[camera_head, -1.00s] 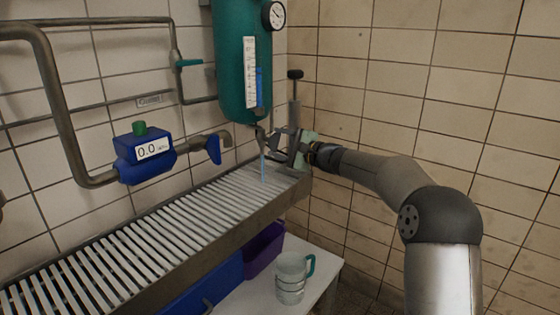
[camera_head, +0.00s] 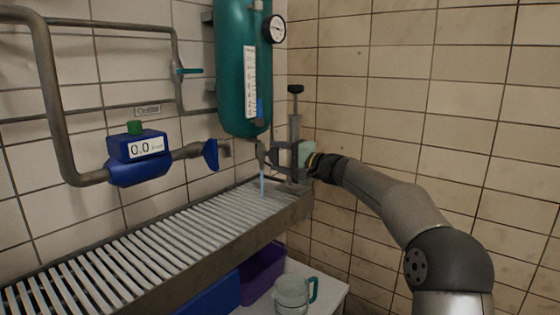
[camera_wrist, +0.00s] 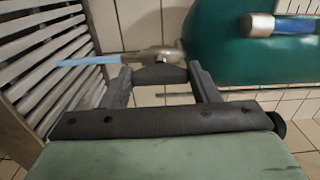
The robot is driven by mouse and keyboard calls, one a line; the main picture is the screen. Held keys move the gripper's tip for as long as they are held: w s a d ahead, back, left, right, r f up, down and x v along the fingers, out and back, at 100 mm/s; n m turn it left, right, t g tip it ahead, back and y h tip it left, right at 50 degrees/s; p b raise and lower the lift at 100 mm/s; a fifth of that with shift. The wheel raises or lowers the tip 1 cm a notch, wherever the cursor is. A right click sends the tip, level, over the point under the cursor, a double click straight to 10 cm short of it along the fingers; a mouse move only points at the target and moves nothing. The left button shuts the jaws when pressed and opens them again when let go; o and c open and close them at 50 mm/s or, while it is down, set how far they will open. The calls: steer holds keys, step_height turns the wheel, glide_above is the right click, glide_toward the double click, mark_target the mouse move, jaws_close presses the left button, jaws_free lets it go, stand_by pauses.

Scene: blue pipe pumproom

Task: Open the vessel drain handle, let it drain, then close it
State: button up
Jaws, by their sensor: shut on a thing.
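The teal vessel (camera_head: 243,70) hangs on the wall with a drain outlet (camera_head: 261,150) at its bottom. A thin blue stream (camera_head: 262,186) falls from the outlet onto the slatted trough. The vessel's level scale (camera_head: 251,85) shows blue only near its bottom. My gripper (camera_head: 275,155) is at the drain from the right. In the wrist view, my gripper (camera_wrist: 160,78) has its fingers around the dark drain handle (camera_wrist: 158,74), shut on it. The blue stream (camera_wrist: 85,61) shows left of the handle, and the teal vessel (camera_wrist: 235,45) is at right.
The slatted trough (camera_head: 150,238) runs below the drain. A blue flow meter (camera_head: 138,158) reading 0.0 is on the pipe at left. A syringe-like upright rod (camera_head: 295,120) stands close behind my gripper. A mug (camera_head: 291,292) and a purple bin (camera_head: 262,273) are below.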

steer(key=o, duration=1)
steer(key=p+v, duration=0.2)
steer(key=v, duration=1.5)
steer(key=shift+s+d, duration=0.15)
steer(key=shift+s, duration=0.05)
